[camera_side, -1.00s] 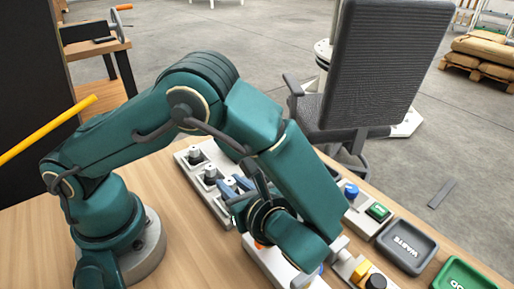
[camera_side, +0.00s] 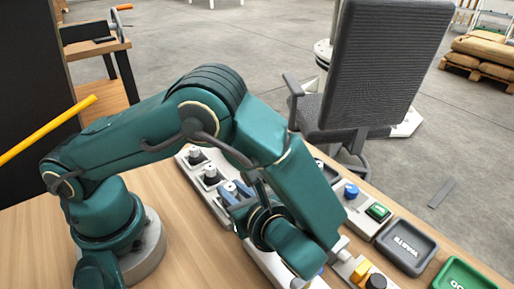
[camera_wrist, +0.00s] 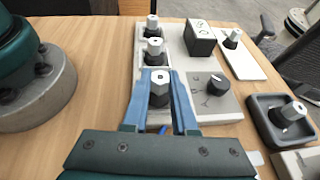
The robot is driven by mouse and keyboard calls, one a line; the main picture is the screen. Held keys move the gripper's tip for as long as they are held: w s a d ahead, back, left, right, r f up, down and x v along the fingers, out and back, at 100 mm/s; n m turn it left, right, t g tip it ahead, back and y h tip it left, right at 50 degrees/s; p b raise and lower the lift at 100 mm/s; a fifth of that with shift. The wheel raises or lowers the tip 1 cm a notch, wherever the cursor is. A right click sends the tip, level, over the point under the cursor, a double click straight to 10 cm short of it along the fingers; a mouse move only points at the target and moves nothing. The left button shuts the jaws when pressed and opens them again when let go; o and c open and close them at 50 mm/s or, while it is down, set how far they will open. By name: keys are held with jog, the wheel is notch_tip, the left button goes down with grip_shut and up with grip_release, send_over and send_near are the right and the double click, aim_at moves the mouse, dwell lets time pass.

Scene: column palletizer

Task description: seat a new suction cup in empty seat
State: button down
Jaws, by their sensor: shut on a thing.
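My gripper (camera_wrist: 160,98) has two blue fingers and is shut on a suction cup with a silver hex fitting (camera_wrist: 159,82) on top. The fingers also show in the side view (camera_side: 235,192), low over the grey bar (camera_side: 185,161). The held cup stands roughly upright, in line with two other fitted cups in the wrist view (camera_wrist: 154,46) (camera_wrist: 152,24). Those two have dark bases and silver tops, and also show in the side view (camera_side: 210,176) (camera_side: 196,157). The held cup's lower end is hidden, so I cannot tell whether it touches its seat.
Right of the bar are a grey panel with a dark knob (camera_wrist: 212,88), a black block (camera_wrist: 200,39), a white plate with a fitting (camera_wrist: 231,40) and a dark tray holding another fitting (camera_wrist: 291,112). Table left of the bar is clear.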

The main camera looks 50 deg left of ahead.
jog(key=shift+r, duration=0.15)
jog(key=shift+r, duration=0.65)
jog(key=shift+f, duration=0.8)
dwell(0.6)
jog(key=c, duration=1)
grip_release()
